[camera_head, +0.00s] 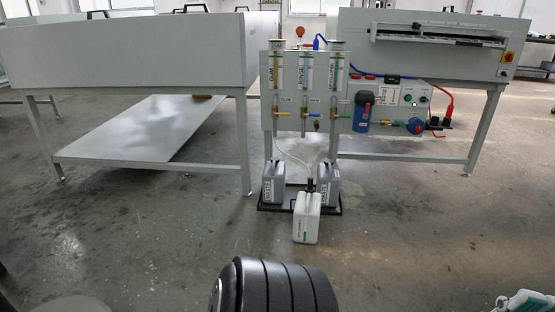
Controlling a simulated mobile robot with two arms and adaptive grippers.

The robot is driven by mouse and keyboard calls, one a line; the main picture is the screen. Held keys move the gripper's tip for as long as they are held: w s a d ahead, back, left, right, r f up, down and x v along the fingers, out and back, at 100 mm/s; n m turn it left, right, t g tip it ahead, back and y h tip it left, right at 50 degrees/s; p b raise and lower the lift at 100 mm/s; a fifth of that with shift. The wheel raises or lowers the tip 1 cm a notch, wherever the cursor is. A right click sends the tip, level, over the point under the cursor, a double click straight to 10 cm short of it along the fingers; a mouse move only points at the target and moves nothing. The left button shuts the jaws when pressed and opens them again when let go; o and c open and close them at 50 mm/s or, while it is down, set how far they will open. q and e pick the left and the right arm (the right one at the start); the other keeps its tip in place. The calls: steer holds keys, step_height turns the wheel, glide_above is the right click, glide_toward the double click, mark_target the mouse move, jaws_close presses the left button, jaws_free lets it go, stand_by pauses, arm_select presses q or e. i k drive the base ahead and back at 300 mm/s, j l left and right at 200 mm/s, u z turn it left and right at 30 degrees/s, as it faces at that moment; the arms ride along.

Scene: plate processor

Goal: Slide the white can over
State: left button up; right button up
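The white can (306,224) with green lettering stands upright on the floor at the middle of the head view. It is at the front edge of a low black tray (272,207) and hides part of that edge; I cannot tell whether its base touches the tray. A small dark piece shows just above its top. Two grey cans stand at the back of the tray, one on the left (273,183) and one on the right (328,183).
Behind the tray stands a panel (285,113) with tubes, valves and a blue filter (363,112). A large table (125,52) with a low shelf is on the left, a processor (428,50) on the right. Open floor lies in front. A white-and-green object (525,301) is cut off at lower right.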

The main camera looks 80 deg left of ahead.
mark_target(306, 213)
steer(key=i+u, duration=0.15)
steer(key=u, duration=2.2)
steer(key=l+u, duration=0.35)
steer(key=l, duration=0.2)
